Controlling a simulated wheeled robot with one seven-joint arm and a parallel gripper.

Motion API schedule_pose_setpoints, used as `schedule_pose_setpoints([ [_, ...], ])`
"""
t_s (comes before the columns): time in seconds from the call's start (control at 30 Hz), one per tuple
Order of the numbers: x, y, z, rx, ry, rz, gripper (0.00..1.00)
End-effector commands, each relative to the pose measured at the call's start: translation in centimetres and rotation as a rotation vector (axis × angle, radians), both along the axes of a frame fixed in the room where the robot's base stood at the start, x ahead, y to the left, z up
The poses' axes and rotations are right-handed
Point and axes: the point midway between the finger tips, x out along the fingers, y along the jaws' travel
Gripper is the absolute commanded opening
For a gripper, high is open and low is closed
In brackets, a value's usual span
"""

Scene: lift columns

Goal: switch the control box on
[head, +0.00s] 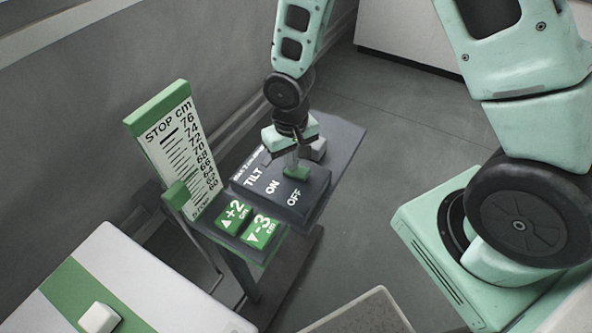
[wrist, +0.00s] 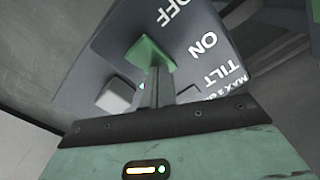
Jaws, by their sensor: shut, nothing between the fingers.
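The dark control box (head: 305,193) stands on a dark shelf, with TILT, ON and OFF in white on its top. A small green switch piece (head: 298,173) sits on it near the ON and OFF labels. The green piece also shows in the wrist view (wrist: 148,52), beside ON and OFF. My gripper (head: 292,163) points down over the box, its fingers shut and empty. In the wrist view the fingertips (wrist: 155,72) overlap the green piece; I cannot tell whether they touch it. The fingers hide part of it.
A grey block (head: 318,148) is beside the green piece. A stop scale in cm (head: 180,150) stands left, with a green slider (head: 177,195). A white-and-green table (head: 150,275) is at the lower left.

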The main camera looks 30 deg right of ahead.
Motion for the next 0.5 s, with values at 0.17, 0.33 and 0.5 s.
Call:
schedule_pose_setpoints([
  [0.17, 0.1, 0.0, 1.6, 0.001, -0.002, 0.0, 0.0],
  [0.33, 0.1, 0.0, 2.9, 0.001, -0.003, 0.001, 0.0],
  [0.5, 0.1, 0.0, 4.2, 0.001, -0.003, 0.0, 0.0],
])
